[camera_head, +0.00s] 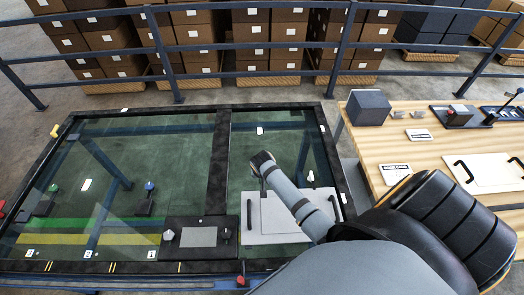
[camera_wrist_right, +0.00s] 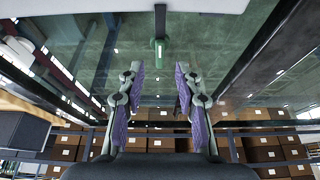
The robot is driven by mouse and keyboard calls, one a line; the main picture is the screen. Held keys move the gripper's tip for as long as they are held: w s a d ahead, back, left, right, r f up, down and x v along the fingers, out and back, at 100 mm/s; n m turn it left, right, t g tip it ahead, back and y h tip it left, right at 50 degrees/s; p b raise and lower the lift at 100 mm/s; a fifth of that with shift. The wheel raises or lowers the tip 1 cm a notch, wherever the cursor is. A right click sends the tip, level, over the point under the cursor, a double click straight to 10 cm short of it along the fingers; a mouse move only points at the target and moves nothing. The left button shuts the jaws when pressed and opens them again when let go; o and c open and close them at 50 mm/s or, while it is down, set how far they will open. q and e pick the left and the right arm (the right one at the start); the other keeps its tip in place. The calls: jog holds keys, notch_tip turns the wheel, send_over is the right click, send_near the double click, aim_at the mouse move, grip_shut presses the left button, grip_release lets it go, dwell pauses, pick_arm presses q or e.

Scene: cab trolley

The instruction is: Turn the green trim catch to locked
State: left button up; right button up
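A small lever with a green knob (camera_head: 54,187) stands on a dark base at the left of the glass-topped console; I take it for the green trim catch. Its setting is too small to read. In the right wrist view a green piece (camera_wrist_right: 158,47) shows beyond the fingers, in line with the gap; I cannot tell whether it is the same thing. My right gripper (camera_wrist_right: 162,95) is open, with two purple-padded fingers apart and nothing between them. My right arm reaches over the right part of the console in the head view, well right of the green knob. My left gripper is not in view.
A blue-knobbed lever (camera_head: 149,185) and a dark box with a grey plate (camera_head: 198,237) are on the console (camera_head: 217,160). A wooden table (camera_head: 400,122) with a dark block (camera_head: 368,106) stands at the right. A blue railing (camera_head: 250,73) and stacked cartons are behind.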

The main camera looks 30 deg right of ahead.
jog(key=v, duration=0.7)
jog(key=shift+f, duration=0.15)
